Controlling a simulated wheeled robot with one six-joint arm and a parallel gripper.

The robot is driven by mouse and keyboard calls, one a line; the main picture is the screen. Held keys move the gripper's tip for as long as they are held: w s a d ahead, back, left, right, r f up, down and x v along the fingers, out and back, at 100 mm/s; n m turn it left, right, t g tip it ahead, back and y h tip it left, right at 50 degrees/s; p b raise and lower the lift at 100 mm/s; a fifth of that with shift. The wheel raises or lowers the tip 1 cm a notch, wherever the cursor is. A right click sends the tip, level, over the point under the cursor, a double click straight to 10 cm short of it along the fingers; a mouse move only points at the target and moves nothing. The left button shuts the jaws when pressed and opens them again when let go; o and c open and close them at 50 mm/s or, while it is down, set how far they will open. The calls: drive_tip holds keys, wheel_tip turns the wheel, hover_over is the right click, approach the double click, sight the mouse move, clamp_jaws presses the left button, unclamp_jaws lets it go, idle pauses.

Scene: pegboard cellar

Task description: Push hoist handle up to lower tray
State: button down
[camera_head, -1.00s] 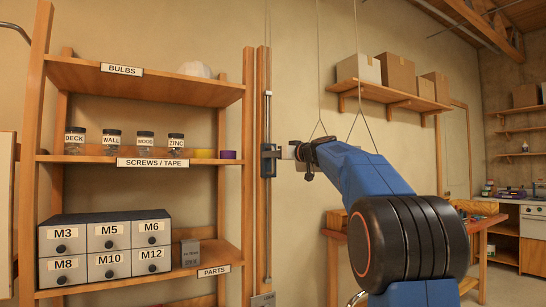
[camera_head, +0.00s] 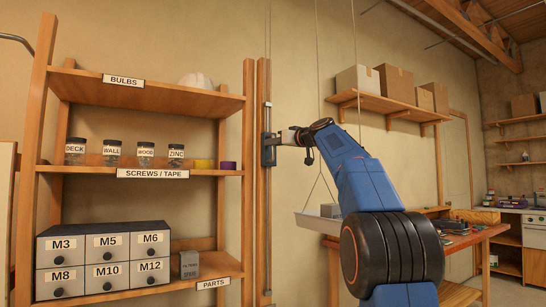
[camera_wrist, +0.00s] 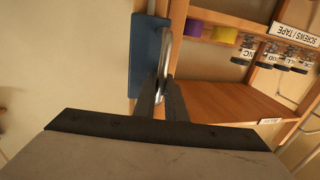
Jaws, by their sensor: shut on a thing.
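The hoist handle (camera_head: 268,141) sits on a vertical wooden rail with a metal track just right of the shelf. In the wrist view it shows as a metal loop (camera_wrist: 166,45) beside a blue plate. My gripper (camera_head: 282,140) is shut on the handle; its dark fingers also show in the wrist view (camera_wrist: 164,98), closed around the loop. The hanging tray (camera_head: 308,221) is right of the rail, below my gripper, on thin cables. My arm hides the tray's right part.
The wooden shelf (camera_head: 145,173) with jars and drawers stands left of the rail. A workbench (camera_head: 480,236) stands right, behind my arm. A wall shelf with boxes (camera_head: 390,106) is above right. The rail above the handle looks clear.

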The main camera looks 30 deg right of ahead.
drive_tip(key=shift+r, duration=2.9)
drive_tip(key=c, duration=1.8)
unclamp_jaws()
drive_tip(key=shift+s, duration=0.1)
drive_tip(key=v, duration=1.7)
drive_tip(key=shift+s+d, duration=0.1)
